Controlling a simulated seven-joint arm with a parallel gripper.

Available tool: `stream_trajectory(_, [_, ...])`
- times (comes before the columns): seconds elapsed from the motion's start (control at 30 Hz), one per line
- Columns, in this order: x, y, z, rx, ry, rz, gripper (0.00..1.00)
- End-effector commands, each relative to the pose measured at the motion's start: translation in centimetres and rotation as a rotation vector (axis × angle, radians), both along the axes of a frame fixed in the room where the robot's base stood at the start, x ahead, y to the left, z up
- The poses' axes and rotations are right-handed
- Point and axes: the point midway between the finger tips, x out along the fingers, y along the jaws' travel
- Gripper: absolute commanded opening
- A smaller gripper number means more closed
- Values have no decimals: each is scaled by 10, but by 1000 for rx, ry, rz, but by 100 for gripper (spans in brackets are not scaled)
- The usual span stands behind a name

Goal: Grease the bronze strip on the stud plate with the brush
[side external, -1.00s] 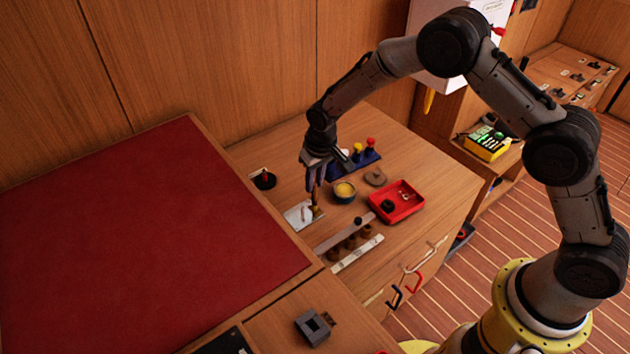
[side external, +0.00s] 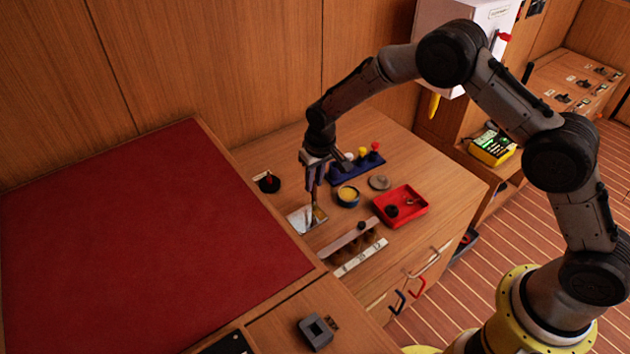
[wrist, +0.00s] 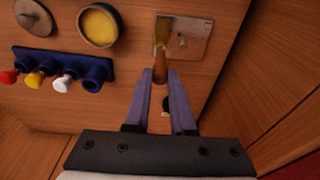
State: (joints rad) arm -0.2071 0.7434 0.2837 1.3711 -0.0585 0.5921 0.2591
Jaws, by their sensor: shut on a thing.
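My gripper (wrist: 160,77) is shut on the handle of the brush (wrist: 160,62), whose bristles point down over the pale metal stud plate (wrist: 198,43). In the side external view my gripper (side external: 315,180) is above the stud plate (side external: 297,216), with the brush (side external: 314,212) nearly upright. The bristles overlap the plate's left part in the wrist view. I cannot tell whether they touch it. The open tin of yellow grease (side external: 348,193) stands just right of the brush.
A round lid (side external: 380,182) lies beside the tin. A blue rack (side external: 357,168) with coloured knobs stands behind. A red tray (side external: 401,207) with small parts is at right. A grey bar (side external: 348,238) and a white strip (side external: 361,257) lie in front. A black disc (side external: 268,183) sits at left.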

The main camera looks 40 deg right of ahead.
Motion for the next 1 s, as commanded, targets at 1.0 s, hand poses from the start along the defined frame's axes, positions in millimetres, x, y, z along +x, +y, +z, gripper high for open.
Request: stream_trajectory(1.0, [-15, 0, 0, 0, 0, 1, 0])
